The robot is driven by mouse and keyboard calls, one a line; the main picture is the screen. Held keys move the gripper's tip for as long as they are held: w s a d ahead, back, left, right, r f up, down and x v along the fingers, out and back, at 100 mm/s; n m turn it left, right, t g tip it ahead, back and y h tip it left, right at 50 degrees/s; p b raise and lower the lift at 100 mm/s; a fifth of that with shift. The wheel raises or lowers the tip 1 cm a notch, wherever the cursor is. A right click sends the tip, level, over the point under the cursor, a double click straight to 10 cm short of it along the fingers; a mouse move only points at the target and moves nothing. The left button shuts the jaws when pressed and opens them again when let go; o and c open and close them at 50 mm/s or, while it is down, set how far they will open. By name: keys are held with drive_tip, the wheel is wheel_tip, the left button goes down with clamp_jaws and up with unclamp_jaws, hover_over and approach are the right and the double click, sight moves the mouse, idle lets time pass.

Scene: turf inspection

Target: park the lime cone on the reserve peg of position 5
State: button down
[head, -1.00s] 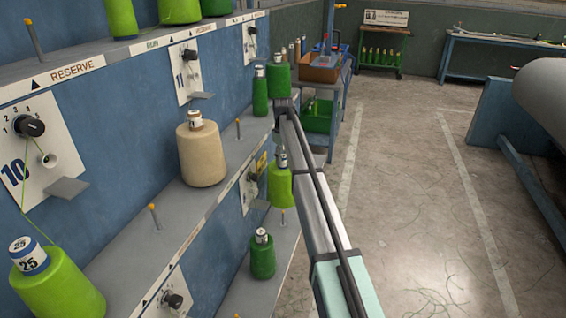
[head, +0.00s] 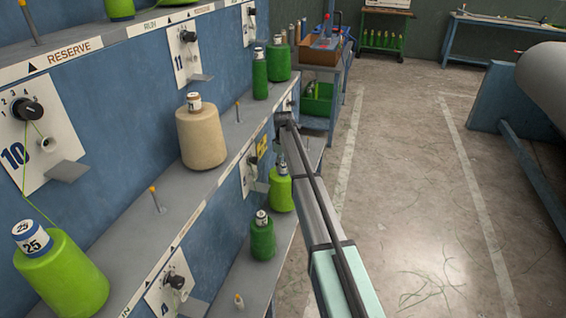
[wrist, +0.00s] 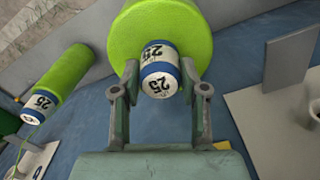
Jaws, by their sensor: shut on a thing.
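A lime cone (wrist: 160,38) with a white and blue tube end marked 25 is held in my gripper (wrist: 160,80); the fingers close on both sides of the tube. In the head view, a lime cone (head: 281,192) stands upright low over the lower shelf (head: 235,285), below the end of my arm. No peg shows under it, and I cannot tell whether its base touches the shelf. My fingers are hardly visible there. The number on the panel (head: 250,165) beside it is unreadable.
A dark green cone (head: 262,236) stands close in front of the lime cone. Another lime cone (wrist: 62,85) marked 25 shows in the wrist view. A beige cone (head: 200,138) and bare pegs (head: 157,199) are on the shelf above.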

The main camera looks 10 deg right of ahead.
drive_tip(key=shift+f, duration=1.35)
drive_tip(key=c, duration=0.6)
unclamp_jaws()
drive_tip(key=shift+f, duration=0.15)
wheel_tip(320, 180, up, 12)
drive_tip(key=shift+r, duration=0.1)
